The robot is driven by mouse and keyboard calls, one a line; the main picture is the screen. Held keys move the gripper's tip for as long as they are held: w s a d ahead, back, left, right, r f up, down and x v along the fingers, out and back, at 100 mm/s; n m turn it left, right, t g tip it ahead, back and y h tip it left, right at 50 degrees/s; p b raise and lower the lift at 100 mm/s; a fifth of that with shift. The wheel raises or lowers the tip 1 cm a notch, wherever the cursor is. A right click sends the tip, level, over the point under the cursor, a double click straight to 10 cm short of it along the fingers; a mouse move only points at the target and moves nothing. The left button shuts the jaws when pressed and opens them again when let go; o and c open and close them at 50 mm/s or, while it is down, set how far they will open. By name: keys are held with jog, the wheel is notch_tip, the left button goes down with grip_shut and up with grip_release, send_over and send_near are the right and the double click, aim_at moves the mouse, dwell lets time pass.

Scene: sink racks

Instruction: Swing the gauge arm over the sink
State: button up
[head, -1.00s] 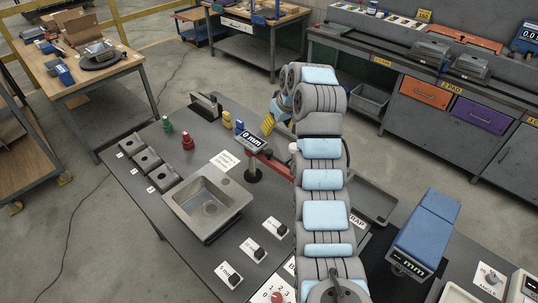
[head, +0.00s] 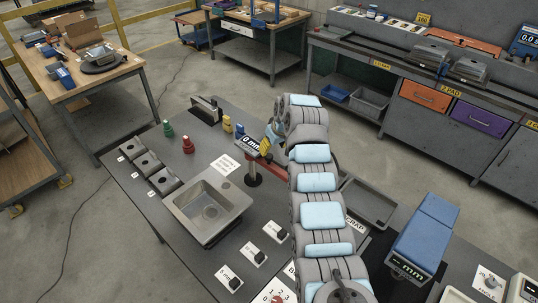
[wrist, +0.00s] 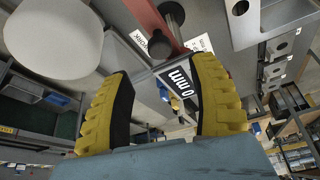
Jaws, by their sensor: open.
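The gauge arm is a red bar (wrist: 152,22) on a dark post (head: 252,174), with a "0 mm" display (head: 247,143) at the post's top in the head view. My arm hides much of the bar there. The display (wrist: 181,82) also shows in the wrist view, between my yellow fingers and nearer the right one. My gripper (wrist: 160,68) is open with nothing clamped; I cannot tell whether a finger touches the display. In the head view my gripper (head: 266,146) is just right of the display. The grey sink (head: 183,204) is in front and left of the post, its bowl uncovered.
Green (head: 168,129) and red (head: 188,145) pieces stand behind the sink. Grey blocks (head: 148,163) line the bench's left side. A grey tray (head: 369,202) lies right of my arm, and a blue "mm" device (head: 424,235) stands farther right.

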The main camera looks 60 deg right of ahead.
aim_at(269, 155)
jog(key=shift+x, duration=1.9)
jog(key=b+x, duration=0.3)
jog(key=b, duration=0.1)
jog(key=shift+b, duration=0.3)
grip_shut()
